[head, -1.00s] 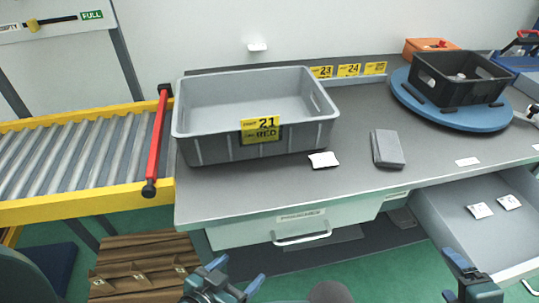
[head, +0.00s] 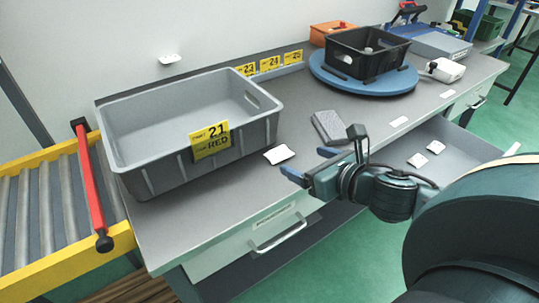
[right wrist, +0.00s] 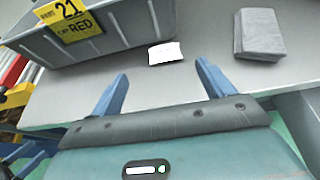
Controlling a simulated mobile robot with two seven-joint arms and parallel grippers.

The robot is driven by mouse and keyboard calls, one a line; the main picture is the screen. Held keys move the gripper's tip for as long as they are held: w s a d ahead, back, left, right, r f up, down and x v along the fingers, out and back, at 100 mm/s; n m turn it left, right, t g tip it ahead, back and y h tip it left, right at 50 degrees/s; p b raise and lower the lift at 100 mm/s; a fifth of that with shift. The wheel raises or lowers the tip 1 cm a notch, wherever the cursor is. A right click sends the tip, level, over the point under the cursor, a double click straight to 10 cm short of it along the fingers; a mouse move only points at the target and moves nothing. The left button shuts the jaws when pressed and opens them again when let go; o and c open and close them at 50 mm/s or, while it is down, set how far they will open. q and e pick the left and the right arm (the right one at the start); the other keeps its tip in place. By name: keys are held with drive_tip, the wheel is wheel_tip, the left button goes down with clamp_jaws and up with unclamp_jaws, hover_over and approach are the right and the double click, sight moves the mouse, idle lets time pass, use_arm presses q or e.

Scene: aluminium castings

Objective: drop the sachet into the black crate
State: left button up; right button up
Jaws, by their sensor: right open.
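A small white sachet (head: 279,154) lies flat on the grey worktop, just right of the big grey crate; it also shows in the right wrist view (right wrist: 165,53). My right gripper (head: 308,163) is open and empty, its blue fingers spread at the table's front edge. In the right wrist view the sachet lies just beyond the fingertips (right wrist: 162,72), between their lines and apart from them. The black crate (head: 372,66) stands on a blue round turntable at the back right, with some small items partly visible inside. My left gripper is not seen in the head view.
The grey crate (head: 130,165) labelled 21 RED stands left of the sachet. A grey flat block (head: 327,127) lies to its right. The blue turntable (head: 330,84) bears the black crate. An orange bin (head: 333,33) stands behind.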

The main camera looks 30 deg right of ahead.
approach(277, 150)
drive_tip(key=x, duration=0.3)
drive_tip(key=shift+w+a+r+b, duration=0.2)
drive_tip(key=shift+w+b, duration=0.15)
drive_tip(key=shift+f+x, duration=0.15)
drive_tip(key=shift+x, duration=1.2)
drive_tip(key=shift+f+x, duration=0.1)
drive_tip(key=shift+x, duration=1.25)
drive_tip(key=shift+s+d, duration=0.1)
drive_tip(key=shift+d, duration=0.1)
drive_tip(key=c, duration=1.1)
